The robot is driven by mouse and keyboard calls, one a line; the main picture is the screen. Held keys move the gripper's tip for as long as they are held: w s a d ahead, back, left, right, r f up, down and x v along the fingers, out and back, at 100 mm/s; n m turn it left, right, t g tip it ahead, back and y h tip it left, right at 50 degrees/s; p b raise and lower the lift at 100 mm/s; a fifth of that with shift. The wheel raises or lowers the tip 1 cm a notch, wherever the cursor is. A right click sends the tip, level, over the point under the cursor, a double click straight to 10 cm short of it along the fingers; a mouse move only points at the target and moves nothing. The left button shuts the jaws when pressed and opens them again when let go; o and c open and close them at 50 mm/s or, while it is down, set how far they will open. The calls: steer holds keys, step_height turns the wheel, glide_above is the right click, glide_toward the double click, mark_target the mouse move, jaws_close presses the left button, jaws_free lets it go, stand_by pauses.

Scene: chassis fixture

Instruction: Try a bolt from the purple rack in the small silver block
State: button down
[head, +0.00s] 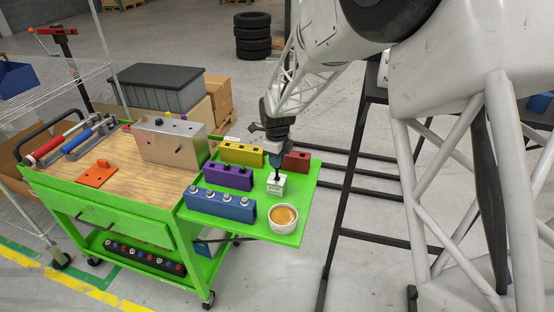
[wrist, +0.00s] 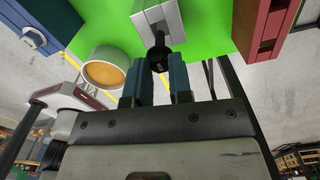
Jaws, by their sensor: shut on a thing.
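The purple rack (head: 227,178) sits on the green side shelf of the cart in the head view; small dark spots show along its top. The small silver block (head: 276,185) stands to its right. My gripper (head: 277,160) points down above that block. In the wrist view my gripper's blue fingers (wrist: 161,72) are shut on a dark bolt (wrist: 159,54). The bolt's end overlaps the edge of the silver block (wrist: 150,22) there. It looks in line with the block's top in the head view; whether it is inside a hole I cannot tell.
A blue rack (head: 220,206) with several silver bolts, a yellow rack (head: 242,154) and a red rack (head: 297,161) stand close around. A round cup (head: 284,219) with an orange-brown inside is near the front. A large metal box (head: 172,145) stands on the wooden top.

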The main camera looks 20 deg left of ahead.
mark_target(277, 176)
steer(key=shift+f, duration=1.15)
steer(key=shift+f, duration=1.4)
steer(key=c, duration=0.9)
jaws_free()
steer(key=shift+c, duration=0.2)
steer(key=shift+r, duration=2.95)
